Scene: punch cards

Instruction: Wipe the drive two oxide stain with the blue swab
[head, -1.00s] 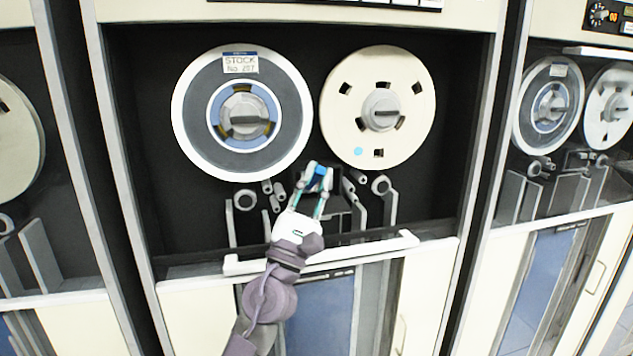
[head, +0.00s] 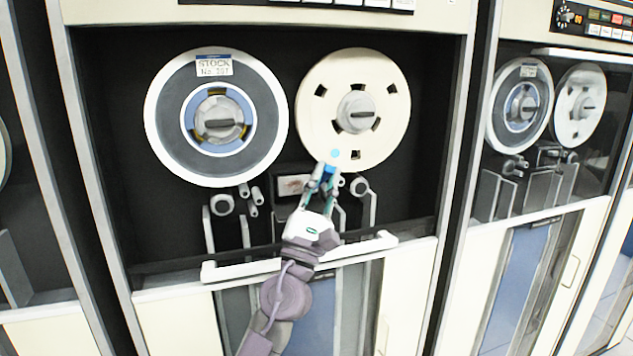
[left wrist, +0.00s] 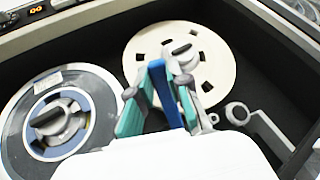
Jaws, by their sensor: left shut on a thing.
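My left gripper (head: 321,187) is shut on the blue swab (head: 328,172), at the lower edge of the cream reel, right of the head block. In the left wrist view the blue swab (left wrist: 165,95) shows between the teal finger pads of the gripper (left wrist: 160,105). A reddish-brown stain (head: 292,184) shows on the pale face of the head block between the two reels, just left of the gripper and apart from the swab. The stain is not visible in the left wrist view. My right gripper is not in view.
The grey tape reel (head: 217,117) labelled STOCK and the cream reel (head: 353,108) sit above the head block. Guide rollers (head: 222,204) and upright posts flank it. A white rail (head: 232,271) runs below the opening. Another tape drive (head: 545,130) stands to the right.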

